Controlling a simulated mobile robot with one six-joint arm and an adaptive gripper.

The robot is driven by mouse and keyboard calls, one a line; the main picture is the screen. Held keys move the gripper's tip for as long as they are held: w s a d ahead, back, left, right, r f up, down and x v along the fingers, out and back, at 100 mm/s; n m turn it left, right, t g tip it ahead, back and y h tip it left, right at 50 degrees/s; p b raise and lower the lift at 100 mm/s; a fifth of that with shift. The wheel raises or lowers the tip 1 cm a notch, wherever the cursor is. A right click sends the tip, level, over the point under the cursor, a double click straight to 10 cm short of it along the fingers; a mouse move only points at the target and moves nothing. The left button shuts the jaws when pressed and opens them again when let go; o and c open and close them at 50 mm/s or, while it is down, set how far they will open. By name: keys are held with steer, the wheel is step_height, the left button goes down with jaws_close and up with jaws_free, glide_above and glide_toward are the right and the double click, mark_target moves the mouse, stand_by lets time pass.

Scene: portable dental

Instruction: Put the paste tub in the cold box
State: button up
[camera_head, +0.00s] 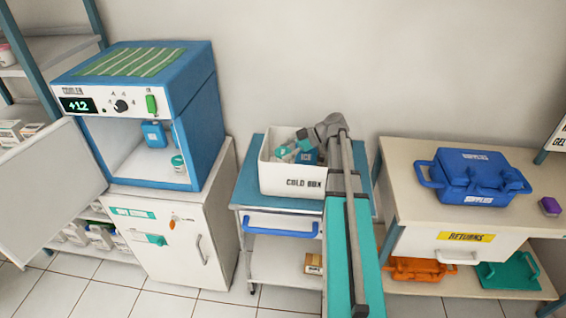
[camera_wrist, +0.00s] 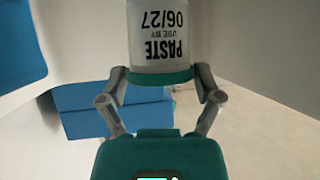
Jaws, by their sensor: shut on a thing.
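The paste tub (camera_wrist: 160,40) is white with a teal band and black "PASTE" and "06/27" lettering, upside down in the wrist view. My gripper (camera_wrist: 160,78) is shut on it, one finger on each side. In the head view my gripper (camera_head: 308,134) is at the back right of the cold box (camera_head: 291,182), over or just inside its rim; I cannot tell which. The white cold box is open and holds a blue ice pack (camera_head: 308,157) and white and teal items (camera_head: 284,151). I cannot pick the held tub out surely there.
The cold box stands on a blue-topped cart (camera_head: 251,172). The cooler (camera_head: 203,110) at left has its door (camera_head: 48,190) open, with a blue container (camera_head: 154,134) and a small jar (camera_head: 178,163) inside. A blue supplies case (camera_head: 475,176) sits on the right-hand cabinet.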

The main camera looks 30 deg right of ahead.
steer(key=shift+f+b, duration=1.85)
steer(key=shift+b, duration=0.05)
steer(key=shift+s+f+b, duration=0.1)
steer(key=shift+f+b, duration=0.45)
steer(key=shift+b, duration=0.05)
steer(key=o, duration=1)
steer(key=shift+o, duration=0.2)
steer(key=shift+a, duration=0.1)
steer(key=shift+r, duration=0.15)
